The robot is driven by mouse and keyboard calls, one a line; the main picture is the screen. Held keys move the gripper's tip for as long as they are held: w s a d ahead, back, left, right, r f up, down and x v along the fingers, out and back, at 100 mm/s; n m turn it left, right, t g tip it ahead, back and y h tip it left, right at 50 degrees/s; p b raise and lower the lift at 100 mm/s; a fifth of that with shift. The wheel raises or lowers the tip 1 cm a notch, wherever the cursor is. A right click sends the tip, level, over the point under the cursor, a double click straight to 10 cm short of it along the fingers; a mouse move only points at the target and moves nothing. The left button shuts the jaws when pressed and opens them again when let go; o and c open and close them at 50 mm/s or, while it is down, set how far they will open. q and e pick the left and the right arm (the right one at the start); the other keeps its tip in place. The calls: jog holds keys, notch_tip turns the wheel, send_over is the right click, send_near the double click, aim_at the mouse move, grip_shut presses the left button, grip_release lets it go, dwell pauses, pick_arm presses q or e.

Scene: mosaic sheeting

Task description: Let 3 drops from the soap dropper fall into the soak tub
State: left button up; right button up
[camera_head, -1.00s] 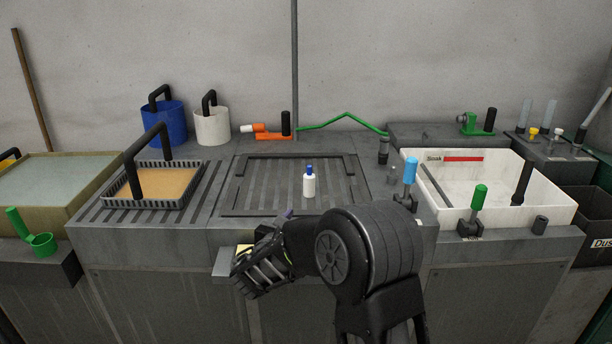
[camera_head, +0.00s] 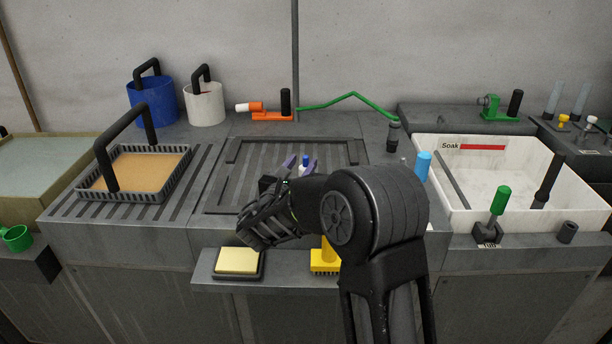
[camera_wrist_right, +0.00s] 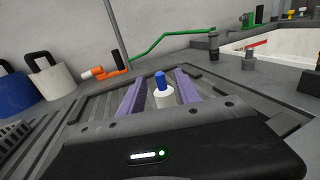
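The small white bottle with a blue cap, which looks like the soap dropper (camera_head: 305,160), stands upright on the grooved drainer in the middle of the bench. In the right wrist view it also shows upright (camera_wrist_right: 163,97). My right gripper (camera_head: 301,163) is open, with its purple fingers on either side of the bottle. Gaps show between the fingers and the bottle in the wrist view. The arm hides the bottle's lower part in the head view. The white soak tub (camera_head: 500,170), labelled "Soak", is at the right. My left gripper is not in view.
A mesh tray (camera_head: 168,188) is left of the drainer. A yellow sponge (camera_head: 238,261) and a yellow brush (camera_head: 325,262) lie on the front ledge. Buckets stand behind.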

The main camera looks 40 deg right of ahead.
jog(key=shift+x, duration=0.75)
jog(key=shift+p+x, duration=0.35)
jog(key=shift+x, duration=2.25)
grip_shut()
